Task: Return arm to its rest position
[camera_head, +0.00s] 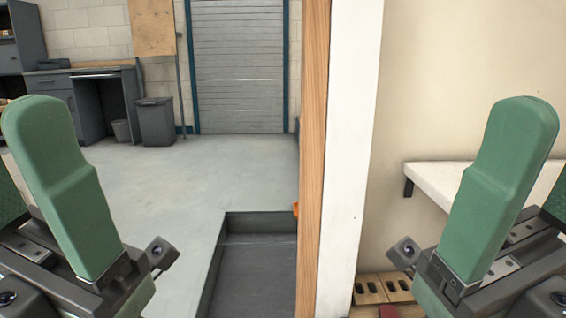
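My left gripper (16,165) is at the left edge of the head view. One long green finger points up, and part of a second green finger shows at the frame edge, with a gap between them. My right gripper (548,165) is at the right edge in a near mirror pose. Its second finger is also cut off by the frame edge, and a gap shows between the fingers. Both grippers look open, with nothing visible between their fingers. Most of both arms is out of view.
A wooden post (313,150) and white wall edge (352,150) stand between the grippers. A white shelf (436,182) is behind my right gripper. Perforated bricks (370,290) lie low beside the wall. Open floor (200,180) stretches toward a roller door (240,65), bin (156,122) and workbench (60,85).

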